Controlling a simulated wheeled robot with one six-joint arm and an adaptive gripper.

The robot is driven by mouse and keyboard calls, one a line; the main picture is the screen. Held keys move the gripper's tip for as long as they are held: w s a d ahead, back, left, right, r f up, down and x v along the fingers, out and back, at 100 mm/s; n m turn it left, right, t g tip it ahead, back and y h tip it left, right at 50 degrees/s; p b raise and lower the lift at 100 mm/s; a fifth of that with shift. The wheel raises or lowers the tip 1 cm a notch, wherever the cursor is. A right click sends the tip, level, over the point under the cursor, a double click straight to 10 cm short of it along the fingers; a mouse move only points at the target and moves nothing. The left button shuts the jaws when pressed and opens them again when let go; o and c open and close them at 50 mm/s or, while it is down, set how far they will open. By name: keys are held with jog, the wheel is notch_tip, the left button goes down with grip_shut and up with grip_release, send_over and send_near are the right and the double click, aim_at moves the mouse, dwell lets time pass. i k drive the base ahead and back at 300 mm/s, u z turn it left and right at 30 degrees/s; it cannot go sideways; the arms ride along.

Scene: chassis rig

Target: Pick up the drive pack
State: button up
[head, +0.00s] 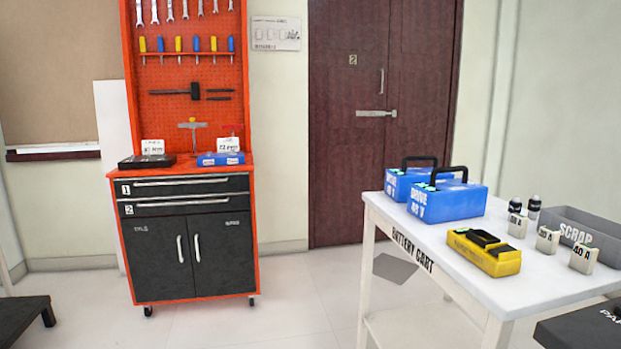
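Two blue packs with black carry handles stand upright at the far left end of the white battery cart (530,287). The nearer pack (447,207) is lettered "DRIVE 48 V". The farther pack (397,187) has similar white lettering, not fully readable, and is partly covered by the nearer one. Both have small green marks on top. Both handles stand up clear. My gripper is not in view.
A yellow-and-black pack (502,264) lies near the cart's front edge. Several small "A"-marked blocks (548,240), two dark cylinders (515,205) and a grey "SCRAP" bin (570,232) stand to the right. A red tool cabinet (190,240) stands left; floor between is clear.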

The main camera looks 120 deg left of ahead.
aim_at(397, 181)
jog(key=u, duration=3.9)
jog(key=k, duration=1.3)
jog(key=u, duration=0.95)
jog(key=i, duration=3.2)
jog(key=z, duration=0.75)
jog(key=i, duration=1.45)
jog(key=z, duration=1.05)
